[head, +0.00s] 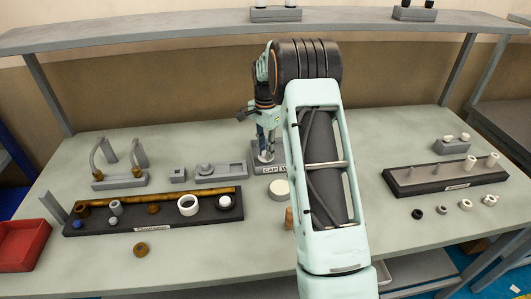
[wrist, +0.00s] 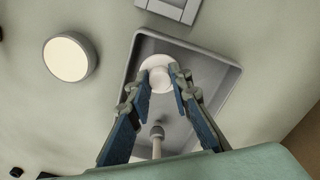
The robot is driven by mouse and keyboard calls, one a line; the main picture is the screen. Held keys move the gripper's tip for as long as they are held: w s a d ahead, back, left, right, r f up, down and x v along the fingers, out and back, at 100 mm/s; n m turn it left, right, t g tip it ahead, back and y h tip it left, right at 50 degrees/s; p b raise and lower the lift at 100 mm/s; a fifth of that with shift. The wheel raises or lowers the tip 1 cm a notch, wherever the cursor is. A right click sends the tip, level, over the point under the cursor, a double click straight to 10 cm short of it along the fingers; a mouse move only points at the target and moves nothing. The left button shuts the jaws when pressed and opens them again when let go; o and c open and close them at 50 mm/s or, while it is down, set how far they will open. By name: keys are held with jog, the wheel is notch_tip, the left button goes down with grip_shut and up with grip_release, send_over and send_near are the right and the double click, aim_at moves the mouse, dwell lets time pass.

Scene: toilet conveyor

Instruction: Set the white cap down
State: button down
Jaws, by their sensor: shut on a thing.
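The white cap (wrist: 160,76) sits between the fingertips of my gripper (wrist: 162,80) in the wrist view. My gripper is shut on it. Below it is a grey rectangular tray (wrist: 222,72) with a raised rim and an upright post (wrist: 157,142) on its floor. The cap appears over the end of the tray away from the post; I cannot tell whether it touches the floor. In the head view my gripper (head: 265,148) points down at the tray, behind a label reading "CAP" (head: 272,170); my arm hides part of this area.
A round cream-topped disc (head: 280,188) stands in front of the tray. A dark rack (head: 160,220) with rings and caps lies at left. Another dark rack (head: 440,185) with pegs lies at right. A red bin (head: 22,245) stands at far left. A grey shelf (head: 200,25) spans the back.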

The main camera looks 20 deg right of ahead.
jog(key=shift+f, duration=0.7)
jog(key=shift+f, duration=0.15)
jog(key=c, duration=1.8)
grip_release()
jog(key=shift+o, duration=0.2)
notch_tip(320, 180, up, 12)
jog(key=shift+r, duration=0.2)
jog(key=shift+a, duration=0.1)
